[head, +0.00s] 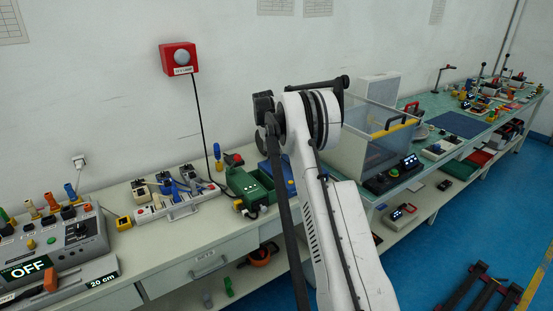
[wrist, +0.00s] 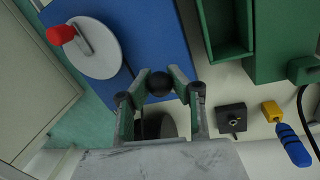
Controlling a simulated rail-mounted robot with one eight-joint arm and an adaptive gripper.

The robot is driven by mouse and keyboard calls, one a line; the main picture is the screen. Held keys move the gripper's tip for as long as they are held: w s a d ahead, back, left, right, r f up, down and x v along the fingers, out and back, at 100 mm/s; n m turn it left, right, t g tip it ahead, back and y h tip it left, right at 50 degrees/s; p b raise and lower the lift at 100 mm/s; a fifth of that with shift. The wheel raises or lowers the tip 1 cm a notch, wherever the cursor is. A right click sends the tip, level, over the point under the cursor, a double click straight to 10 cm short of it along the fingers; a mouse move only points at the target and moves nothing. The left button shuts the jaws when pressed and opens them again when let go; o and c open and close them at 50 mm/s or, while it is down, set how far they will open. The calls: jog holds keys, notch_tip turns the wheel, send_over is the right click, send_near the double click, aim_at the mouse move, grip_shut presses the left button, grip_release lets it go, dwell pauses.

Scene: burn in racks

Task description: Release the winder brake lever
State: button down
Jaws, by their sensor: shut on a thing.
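The winder shows in the wrist view as a blue base (wrist: 155,30) with a grey disc (wrist: 92,52) and a red crank knob (wrist: 60,34). The brake lever's black ball knob (wrist: 159,84) sits between the fingertips of my gripper (wrist: 160,88), which is shut on it. The lever's shaft below the ball is hidden, so its angle cannot be told. In the head view only a part of the blue base (head: 290,178) shows behind my arm. My gripper is hidden there.
A green box (head: 250,187) stands close beside the winder; it also shows in the wrist view (wrist: 229,30). A dark block (wrist: 231,117), a yellow piece (wrist: 272,110) and a blue-handled tool (wrist: 293,145) lie nearby. A clear-walled bin (head: 365,150) stands right of my arm.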

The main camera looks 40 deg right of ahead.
jog(key=shift+w+r, duration=0.3)
jog(key=shift+w, duration=0.05)
jog(key=c, duration=1.5)
grip_release()
jog(key=shift+o, duration=0.2)
jog(key=shift+r, duration=0.1)
notch_tip(320, 180, up, 12)
jog(key=a, duration=0.2)
jog(key=shift+w+f, duration=0.2)
